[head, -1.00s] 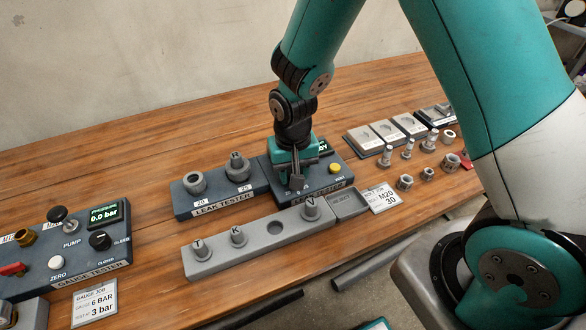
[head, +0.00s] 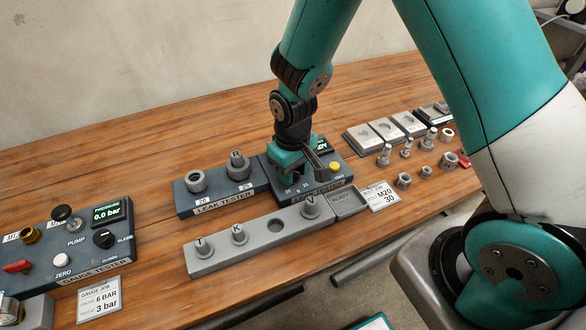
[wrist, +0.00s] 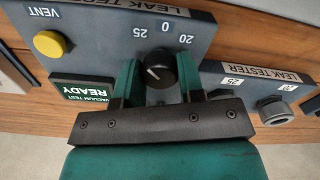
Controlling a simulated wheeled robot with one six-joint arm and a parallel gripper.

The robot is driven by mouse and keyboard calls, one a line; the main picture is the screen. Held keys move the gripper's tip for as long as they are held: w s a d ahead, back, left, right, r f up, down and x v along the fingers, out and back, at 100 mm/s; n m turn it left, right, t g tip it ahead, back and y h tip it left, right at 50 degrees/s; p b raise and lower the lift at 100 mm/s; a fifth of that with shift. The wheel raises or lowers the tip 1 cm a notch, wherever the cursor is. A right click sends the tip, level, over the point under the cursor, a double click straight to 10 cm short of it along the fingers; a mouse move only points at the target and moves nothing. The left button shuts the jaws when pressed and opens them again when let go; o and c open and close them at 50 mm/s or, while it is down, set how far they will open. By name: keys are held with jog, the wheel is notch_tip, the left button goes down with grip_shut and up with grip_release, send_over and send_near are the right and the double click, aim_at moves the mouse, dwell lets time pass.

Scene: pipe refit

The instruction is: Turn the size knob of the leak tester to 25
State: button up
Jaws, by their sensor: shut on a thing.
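The leak tester panel (head: 325,180) is a dark box on the bench, under my gripper (head: 297,172) in the head view. Its size knob (wrist: 161,72) is black and round with a white pointer mark, and shows in the wrist view. The scale around it reads 25, 0 and 20. The pointer slants up and left in that view, roughly toward the 25 label (wrist: 140,33). The two teal fingers of my gripper (wrist: 160,82) are shut on the knob, one on each side. In the head view my gripper hides the knob.
A yellow vent button (wrist: 49,44) and a green READY display (wrist: 82,92) are on the same panel. The tester's port block (head: 215,190) stands to the left. A grey tray (head: 255,234) with labelled plugs lies in front. Fittings lie to the right.

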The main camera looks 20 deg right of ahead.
jog(key=o, duration=0.9)
notch_tip(320, 180, up, 18)
jog(key=shift+f, duration=0.25)
jog(key=s+a+r+n+y, duration=0.1)
jog(key=s+r, duration=0.1)
jog(key=s, duration=0.4)
jog(key=s+a+r+n+y, duration=0.1)
jog(key=s+a+r, duration=0.1)
jog(key=s, duration=0.4)
jog(key=s+a+r+n+y, duration=0.1)
jog(key=s+r+y, duration=0.1)
jog(key=s, duration=0.4)
jog(key=shift+s+a+r+p, duration=0.15)
jog(key=shift+r+p, duration=0.05)
jog(key=shift+r, duration=0.2)
jog(key=shift+s+a+r+p, duration=0.15)
jog(key=shift+r+p, duration=0.05)
jog(key=shift+r, duration=0.15)
